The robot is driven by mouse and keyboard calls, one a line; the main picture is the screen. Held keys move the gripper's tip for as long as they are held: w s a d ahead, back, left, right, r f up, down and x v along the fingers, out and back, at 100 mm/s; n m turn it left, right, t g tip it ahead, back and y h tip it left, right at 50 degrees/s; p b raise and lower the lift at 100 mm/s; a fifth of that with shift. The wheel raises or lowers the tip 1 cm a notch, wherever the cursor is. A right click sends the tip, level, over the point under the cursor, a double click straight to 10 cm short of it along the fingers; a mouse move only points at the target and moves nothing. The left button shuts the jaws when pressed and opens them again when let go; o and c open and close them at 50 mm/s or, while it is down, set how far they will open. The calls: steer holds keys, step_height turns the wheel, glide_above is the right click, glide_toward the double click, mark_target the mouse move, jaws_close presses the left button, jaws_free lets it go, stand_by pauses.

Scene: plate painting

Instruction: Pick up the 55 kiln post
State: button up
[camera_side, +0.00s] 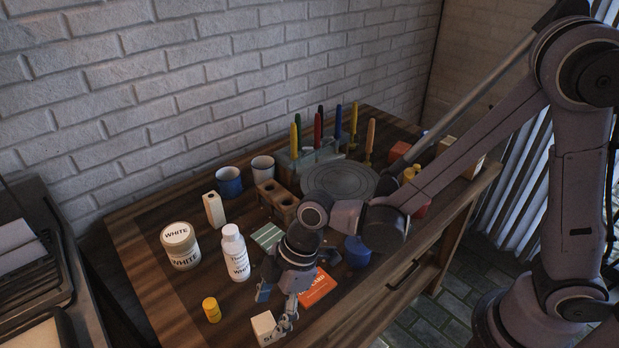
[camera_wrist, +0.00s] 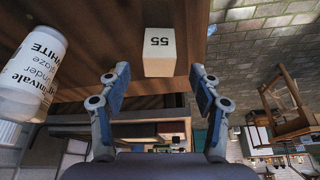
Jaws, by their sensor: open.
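The 55 kiln post is a short cream block (camera_wrist: 159,55) with "55" printed on its face, centred in the wrist view. In the side view, the block (camera_side: 263,328) stands upright near the table's front edge. My gripper (camera_wrist: 160,74) is open, with one blue-padded finger on each side of the block's line and gaps on both sides. Its near end shows between the fingertips, with no contact seen. In the side view my gripper (camera_side: 277,307) is just above and beside the block, and one finger partly covers it.
A white glaze bottle (camera_side: 236,253), also in the wrist view (camera_wrist: 31,72), stands close by. A yellow-capped jar (camera_side: 211,309), a white tub (camera_side: 180,245), a taller cream post (camera_side: 213,209) and an orange packet (camera_side: 318,288) lie around. The wooden table's (camera_side: 165,318) edge is near.

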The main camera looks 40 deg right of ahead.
mark_target(265, 322)
steer(key=shift+x, duration=2.35)
steer(key=shift+a+r, duration=0.1)
steer(key=shift+a, duration=0.05)
steer(key=shift+c, duration=0.3)
jaws_close()
